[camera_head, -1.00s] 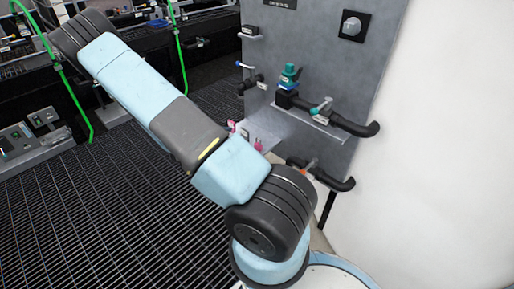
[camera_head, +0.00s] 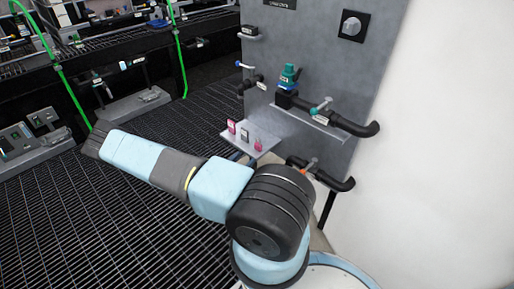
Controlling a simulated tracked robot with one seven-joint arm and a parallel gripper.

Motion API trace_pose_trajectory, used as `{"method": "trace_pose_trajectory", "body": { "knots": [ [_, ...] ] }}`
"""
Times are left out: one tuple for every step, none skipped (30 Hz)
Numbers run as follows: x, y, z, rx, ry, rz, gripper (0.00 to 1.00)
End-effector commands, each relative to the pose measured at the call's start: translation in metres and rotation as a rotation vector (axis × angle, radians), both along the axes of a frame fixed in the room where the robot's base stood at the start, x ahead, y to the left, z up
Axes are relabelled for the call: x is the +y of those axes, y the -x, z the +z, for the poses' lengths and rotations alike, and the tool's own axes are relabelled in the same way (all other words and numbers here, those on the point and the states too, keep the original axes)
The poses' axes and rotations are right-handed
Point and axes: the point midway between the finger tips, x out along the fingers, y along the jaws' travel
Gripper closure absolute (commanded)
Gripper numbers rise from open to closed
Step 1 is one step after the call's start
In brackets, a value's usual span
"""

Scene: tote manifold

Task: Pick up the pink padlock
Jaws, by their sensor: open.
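The pink padlock (camera_head: 258,145) stands near the front right of a small grey shelf (camera_head: 262,133) fixed to the grey panel. It is small in the picture, but its whole outline shows and nothing touches it. My arm reaches left from my base, lower than the shelf and in front of it. My gripper is not visible, so its distance from the padlock cannot be told.
Black pipes with a teal valve (camera_head: 289,76) stick out from the panel (camera_head: 330,80) above right. Open grating floor (camera_head: 110,220) lies left.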

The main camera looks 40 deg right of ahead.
Motion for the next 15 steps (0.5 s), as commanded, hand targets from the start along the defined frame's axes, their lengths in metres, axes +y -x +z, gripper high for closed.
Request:
{"method": "trace_pose_trajectory", "body": {
  "knots": [
    [-0.007,-0.001,0.000,0.000,0.001,-0.002,0.25],
    [-0.012,-0.003,0.000,0.000,0.001,-0.002,0.25],
    [-0.019,-0.004,0.000,0.001,0.000,-0.003,0.25],
    [-0.024,-0.005,0.000,0.001,0.001,-0.004,0.25],
    [-0.029,-0.007,0.000,0.000,0.001,-0.003,0.25],
    [-0.036,-0.009,0.000,0.000,0.000,-0.003,0.25],
    [-0.041,-0.010,0.000,0.001,0.000,-0.003,0.25],
    [-0.046,-0.011,0.000,0.001,0.000,-0.004,0.25],
    [-0.052,-0.014,0.000,0.001,0.001,-0.003,0.25],
    [-0.056,-0.015,0.000,0.000,0.001,-0.002,0.25],
    [-0.060,-0.017,0.000,0.000,0.000,-0.002,0.25],
    [-0.064,-0.018,0.000,0.000,0.000,-0.003,0.25],
    [-0.067,-0.018,0.000,0.000,0.000,-0.003,0.25],
    [-0.069,-0.019,0.000,0.000,-0.001,-0.003,0.25],
    [-0.071,-0.020,0.000,0.000,-0.001,-0.002,0.25]
  ]
}}
